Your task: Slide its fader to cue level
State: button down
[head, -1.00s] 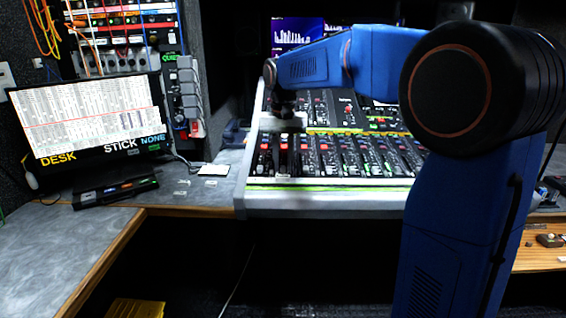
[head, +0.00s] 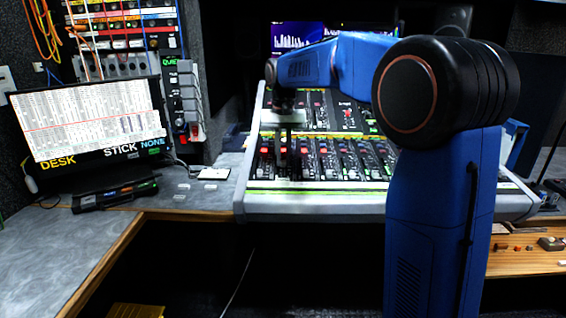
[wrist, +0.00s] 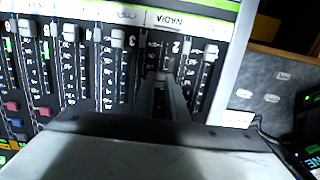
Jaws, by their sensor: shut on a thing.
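The mixing console (head: 300,206) stands on the desk, with a row of fader strips along its front. My gripper (head: 285,172) points down over a strip near the console's left end. In the wrist view my gripper (wrist: 166,80) is shut at the strip under the label "NADIA" (wrist: 170,20). It holds a fader cap, mostly hidden by the fingers. Neighbouring fader caps show on either side, a pale one (wrist: 117,38) to the left and another (wrist: 210,50) to the right, both apart from the fingers.
A monitor (head: 90,115) stands at the left on the grey desk (head: 60,235). A rack with cables (head: 125,40) is behind it. Small clear pieces (head: 184,187) and a white card (head: 214,173) lie left of the console. The console's side edge (wrist: 240,60) is close to the gripper.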

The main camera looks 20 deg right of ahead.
aim_at(283, 161)
jog(key=shift+w, duration=0.1)
jog(key=c, duration=2)
grip_release()
jog(key=shift+c, duration=0.2)
notch_tip(283, 161, up, 18)
jog(key=shift+f, duration=0.25)
jog(key=s+d+f+n+t, duration=0.15)
jog(key=s+f, duration=0.35)
jog(key=s, duration=0.6)
jog(key=s+d+f+t, duration=0.15)
jog(key=s+f, duration=0.25)
jog(key=s, duration=0.6)
jog(key=s+d+f+n+t, duration=0.1)
jog(key=s+d+f+n, duration=0.1)
jog(key=s+f, duration=1.6)
jog(key=shift+f+t, duration=0.4)
jog(key=shift+f, duration=0.35)
